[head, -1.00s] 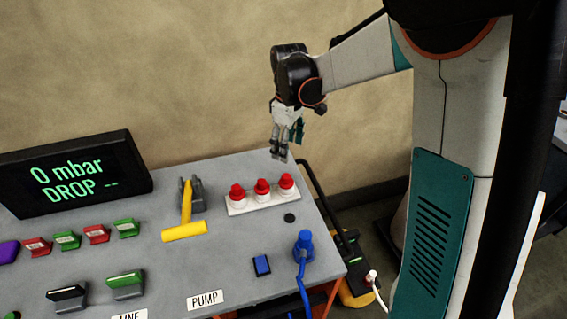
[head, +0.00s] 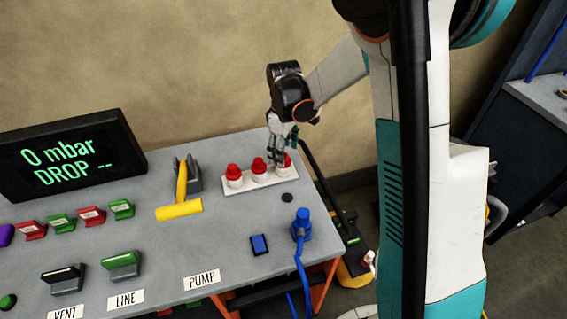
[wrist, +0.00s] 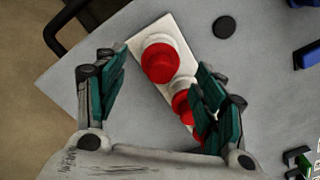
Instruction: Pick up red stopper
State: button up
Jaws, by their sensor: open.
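Several red stoppers stand in a row on a white rack on the grey bench. In the head view I see the left stopper (head: 233,171), the middle stopper (head: 259,165) and the right stopper (head: 288,160), which my gripper partly covers. My gripper (head: 280,158) points down over the right end of the rack (head: 247,184). In the wrist view my gripper (wrist: 155,100) is open and empty. The end stopper (wrist: 160,62) lies ahead between the two fingers, apart from both. The right finger covers part of the neighbouring stopper (wrist: 183,102).
A black disc (head: 287,197) lies near the rack. A blue plug with a cable (head: 301,226) stands by the bench's right edge. A yellow T-handle (head: 180,210) is left of the rack. The display (head: 68,152) reads 0 mbar DROP.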

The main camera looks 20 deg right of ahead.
notch_tip(320, 180, down, 3)
jog(key=shift+f+b, duration=0.1)
jog(key=shift+b, duration=0.2)
jog(key=c, duration=1.1)
jog(key=shift+c, duration=0.2)
notch_tip(320, 180, up, 23)
jog(key=p, duration=0.6)
